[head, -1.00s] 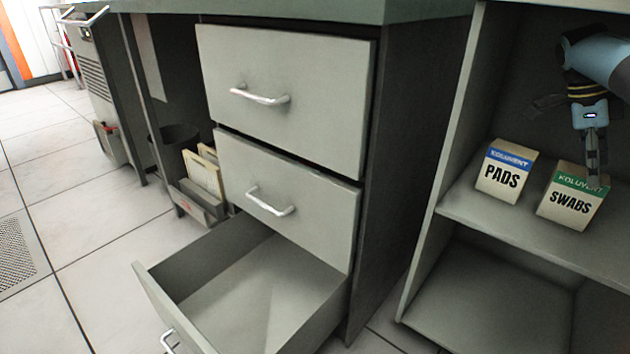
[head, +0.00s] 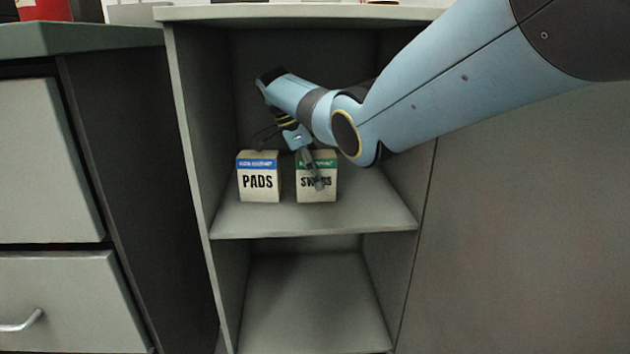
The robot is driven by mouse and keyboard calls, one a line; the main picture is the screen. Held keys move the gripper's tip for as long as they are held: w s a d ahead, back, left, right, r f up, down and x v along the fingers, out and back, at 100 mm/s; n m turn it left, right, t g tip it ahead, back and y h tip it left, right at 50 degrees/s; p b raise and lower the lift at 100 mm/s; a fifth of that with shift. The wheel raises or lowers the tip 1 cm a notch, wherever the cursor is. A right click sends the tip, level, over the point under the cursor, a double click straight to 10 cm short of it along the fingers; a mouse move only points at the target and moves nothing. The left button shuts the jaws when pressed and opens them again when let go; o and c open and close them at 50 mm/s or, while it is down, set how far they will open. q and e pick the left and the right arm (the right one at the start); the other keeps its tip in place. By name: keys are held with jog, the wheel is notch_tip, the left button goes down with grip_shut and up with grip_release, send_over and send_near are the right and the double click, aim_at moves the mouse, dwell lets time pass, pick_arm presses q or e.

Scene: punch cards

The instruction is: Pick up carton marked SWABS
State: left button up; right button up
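The carton marked SWABS (head: 330,188), cream with a green band, stands upright on the upper shelf of the open cabinet. The carton marked PADS (head: 258,183), cream with a blue band, stands to its left with a narrow gap. My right gripper (head: 289,163) reaches in from the right at the cartons. One finger hangs in front of the SWABS carton and covers part of its lettering. A dark finger shows apart from it, above the PADS carton. The gripper looks open; I cannot tell if it touches a carton. My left gripper is not in view.
The shelf (head: 315,222) is bare in front of the cartons and at right. Side walls bound the cabinet, with an empty lower compartment (head: 315,300). A drawer unit (head: 45,165) stands at left, and a plain grey panel (head: 530,230) at right.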

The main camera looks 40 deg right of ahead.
jog(key=shift+r, duration=0.1)
jog(key=c, duration=1.3)
jog(key=shift+r, duration=0.1)
